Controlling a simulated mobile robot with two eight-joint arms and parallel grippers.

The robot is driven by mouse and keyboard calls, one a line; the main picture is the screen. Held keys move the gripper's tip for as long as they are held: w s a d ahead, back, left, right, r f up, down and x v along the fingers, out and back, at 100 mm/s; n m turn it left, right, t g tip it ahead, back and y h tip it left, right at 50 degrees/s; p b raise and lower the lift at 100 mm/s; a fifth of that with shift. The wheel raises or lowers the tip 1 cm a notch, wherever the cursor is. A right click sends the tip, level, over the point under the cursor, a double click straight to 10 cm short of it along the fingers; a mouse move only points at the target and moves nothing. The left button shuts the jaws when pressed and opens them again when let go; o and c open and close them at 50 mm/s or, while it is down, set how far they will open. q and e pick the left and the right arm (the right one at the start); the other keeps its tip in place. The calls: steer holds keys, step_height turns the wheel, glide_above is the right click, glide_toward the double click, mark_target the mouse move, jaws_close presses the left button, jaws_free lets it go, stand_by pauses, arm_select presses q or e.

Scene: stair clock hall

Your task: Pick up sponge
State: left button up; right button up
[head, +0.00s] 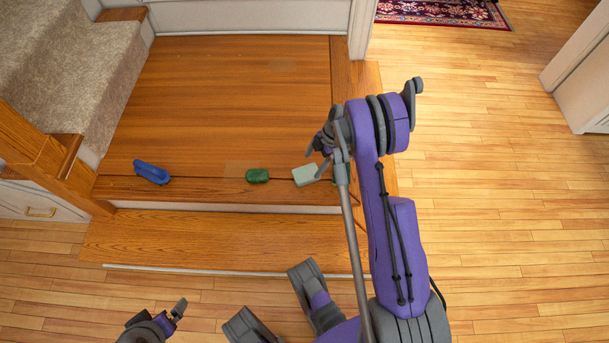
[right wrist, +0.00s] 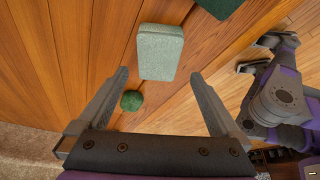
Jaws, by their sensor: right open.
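The sponge looks to be the pale green speckled block (head: 306,175) lying on the wooden landing near its front edge. It also shows in the right wrist view (right wrist: 160,52). My right gripper (head: 323,158) is open and empty above the landing, close by the block. In the right wrist view its two fingers (right wrist: 160,76) spread to either side of the block's near end, with no clear contact. My left gripper (head: 168,318) is low at the bottom left, far from the block and partly cut off; its jaws are unclear.
A small dark green ball (right wrist: 131,100) lies between my right fingers, beside the block. A dark green object (head: 257,176) lies left of the block, and a blue object (head: 151,172) farther left. A step (head: 190,238) fronts the landing; carpeted stairs (head: 75,65) rise left.

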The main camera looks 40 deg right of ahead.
mark_target(308, 172)
steer(key=shift+b+x, duration=0.85)
steer(key=shift+x, duration=2.25)
steer(key=shift+w+d+f, duration=0.1)
steer(key=shift+d+f, duration=0.1)
steer(key=shift+f, duration=0.1)
steer(key=c, duration=1.3)
steer(key=shift+r, duration=0.45)
step_height(308, 172, up, 10)
steer(key=p, duration=0.2)
steer(key=shift+f+p, duration=0.2)
steer(key=shift+p, duration=0.1)
